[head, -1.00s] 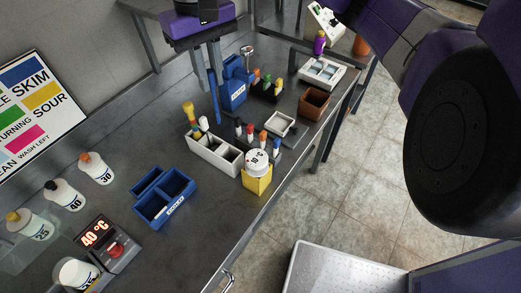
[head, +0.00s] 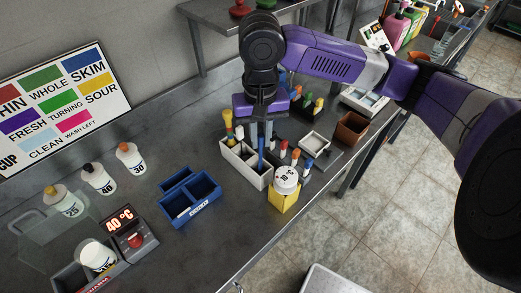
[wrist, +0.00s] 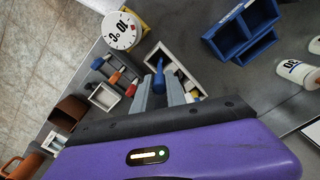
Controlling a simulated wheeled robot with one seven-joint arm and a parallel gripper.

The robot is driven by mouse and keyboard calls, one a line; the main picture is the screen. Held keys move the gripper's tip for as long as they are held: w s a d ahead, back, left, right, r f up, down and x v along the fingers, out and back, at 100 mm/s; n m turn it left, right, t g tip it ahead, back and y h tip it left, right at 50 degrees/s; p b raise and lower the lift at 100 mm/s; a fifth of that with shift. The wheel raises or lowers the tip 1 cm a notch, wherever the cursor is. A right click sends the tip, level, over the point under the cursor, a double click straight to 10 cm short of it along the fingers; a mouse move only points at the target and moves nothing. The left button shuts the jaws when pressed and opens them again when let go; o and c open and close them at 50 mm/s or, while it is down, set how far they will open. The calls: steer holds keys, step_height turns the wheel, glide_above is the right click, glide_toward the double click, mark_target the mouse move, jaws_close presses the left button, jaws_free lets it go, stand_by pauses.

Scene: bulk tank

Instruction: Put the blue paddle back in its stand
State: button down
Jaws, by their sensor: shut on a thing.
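My gripper (head: 262,128) points down over the white compartmented box (head: 234,169) and is shut on the blue paddle (head: 261,156). The paddle hangs upright below the fingers, and its lower end overlaps the box's opening. I cannot tell how deep it sits in a compartment or whether it touches. In the wrist view the blue paddle (wrist: 160,74) shows between the two grey fingers (wrist: 160,93), over the white box (wrist: 183,62). A yellow-handled tool (head: 228,124) stands at the box's far left end. The label of the box is not readable.
A white dial on a yellow block (head: 283,199) stands close to the box's front right corner. A blue divided bin (head: 190,205) is to the left, with bare bench between.

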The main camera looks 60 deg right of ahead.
mark_target(260, 161)
steer(key=shift+f, duration=2.7)
steer(key=c, duration=1.4)
jaws_free()
steer(key=shift+o, duration=0.2)
